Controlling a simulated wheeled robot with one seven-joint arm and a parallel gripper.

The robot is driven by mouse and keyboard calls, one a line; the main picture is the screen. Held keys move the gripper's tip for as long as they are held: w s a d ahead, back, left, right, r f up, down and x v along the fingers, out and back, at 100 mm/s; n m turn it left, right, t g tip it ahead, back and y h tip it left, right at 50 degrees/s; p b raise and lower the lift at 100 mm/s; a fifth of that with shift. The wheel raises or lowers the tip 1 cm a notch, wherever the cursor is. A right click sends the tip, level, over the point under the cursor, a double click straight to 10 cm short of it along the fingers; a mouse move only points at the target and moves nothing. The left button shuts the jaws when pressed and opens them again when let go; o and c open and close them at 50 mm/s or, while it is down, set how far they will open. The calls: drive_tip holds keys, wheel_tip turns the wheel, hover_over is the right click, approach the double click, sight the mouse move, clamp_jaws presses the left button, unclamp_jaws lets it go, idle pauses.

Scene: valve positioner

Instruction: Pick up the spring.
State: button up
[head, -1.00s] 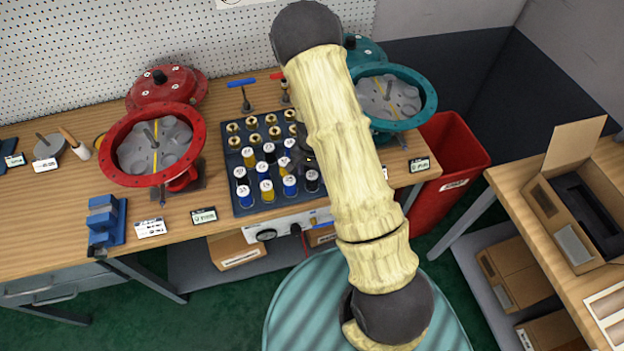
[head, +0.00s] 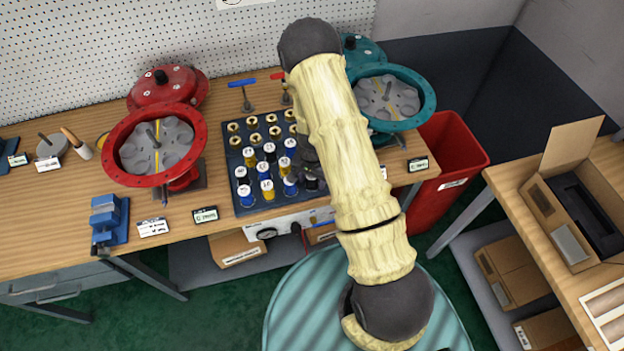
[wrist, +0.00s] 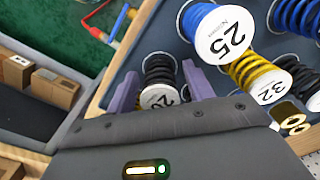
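A black coil spring (wrist: 159,68) with a white, partly covered label stands in the dark tray (head: 240,212), near its edge in the wrist view. My gripper (wrist: 160,91) has its two purple fingers apart, one on each side of this spring, with visible gaps between fingers and coil. In the head view my gripper (head: 304,158) is a small dark shape over the tray's right side, partly hidden by my arm. A black spring (head: 311,184) shows just below it at the tray's front right. The near end of the spring is partly covered by my gripper body in the wrist view.
A blue spring labelled 25 (wrist: 205,20) and a yellow one labelled 32 (wrist: 251,75) stand close beside my right finger. Brass fittings (head: 252,124) fill the tray's back. Red (head: 118,138) and teal (head: 428,100) actuator housings flank the tray.

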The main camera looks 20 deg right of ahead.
drive_tip(key=c, duration=0.9)
drive_tip(key=shift+r, duration=0.1)
wheel_tip(320, 180, up, 10)
drive_tip(key=shift+f+b, duration=0.1)
drive_tip(key=shift+b, duration=0.75)
